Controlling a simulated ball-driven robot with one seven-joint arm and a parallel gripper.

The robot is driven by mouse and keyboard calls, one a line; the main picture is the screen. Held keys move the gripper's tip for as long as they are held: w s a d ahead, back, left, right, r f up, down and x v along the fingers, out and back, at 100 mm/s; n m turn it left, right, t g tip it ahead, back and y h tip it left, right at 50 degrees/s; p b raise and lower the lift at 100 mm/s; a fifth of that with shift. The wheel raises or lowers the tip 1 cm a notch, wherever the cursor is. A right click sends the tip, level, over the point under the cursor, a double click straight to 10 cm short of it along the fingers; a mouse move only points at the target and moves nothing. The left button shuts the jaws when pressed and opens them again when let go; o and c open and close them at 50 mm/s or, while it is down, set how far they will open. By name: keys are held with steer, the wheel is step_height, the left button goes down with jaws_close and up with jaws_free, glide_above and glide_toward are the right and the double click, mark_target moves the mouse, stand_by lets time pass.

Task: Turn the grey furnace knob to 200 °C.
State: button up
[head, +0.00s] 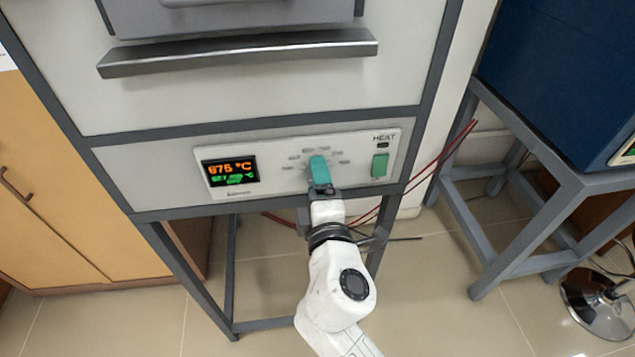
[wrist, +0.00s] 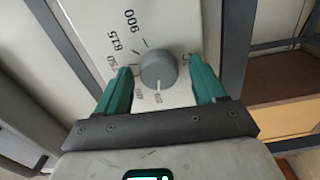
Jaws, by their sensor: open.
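The grey furnace knob (wrist: 158,70) shows in the wrist view, round, with a white pointer mark towards the bottom of the picture. Printed numbers ring it; 900 and 815 are readable, and the one by the pointer is too small to read surely. My gripper (wrist: 158,65) is open, its teal fingers on either side of the knob, with a gap visible at least on the left. In the head view my gripper (head: 319,170) is at the control panel (head: 275,140) and covers the knob. The display (head: 230,172) shows orange digits, seemingly 675 or 875 °C, with smaller green text below.
A green switch (head: 380,165) under the HEAT label sits just right of my gripper. The furnace's metal handle (head: 240,52) juts out above the panel. A blue furnace (head: 560,75) on a grey stand is at the right. Wooden cabinets (head: 70,190) stand at the left.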

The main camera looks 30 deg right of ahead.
steer(key=b+v, duration=0.2)
steer(key=v, duration=0.8)
steer(key=shift+s+b, duration=0.3)
steer(key=shift+s, duration=0.1)
steer(key=shift+a, duration=0.1)
steer(key=s+d+f+m+g, duration=0.3)
steer(key=d+f+m+g, duration=0.1)
steer(key=d+f, duration=0.25)
steer(key=s+d+f+m+g, duration=0.3)
steer(key=d+f+m+g, duration=0.25)
steer(key=f, duration=0.25)
steer(key=s+f+m+g+y, duration=0.4)
steer(key=s+f, duration=0.6)
steer(key=s, duration=0.3)
steer(key=a+g+y, duration=0.1)
steer(key=g, duration=0.1)
steer(key=shift+s+f+m+g, duration=0.25)
steer(key=shift+s+m+g, duration=0.1)
steer(key=shift+s, duration=0.05)
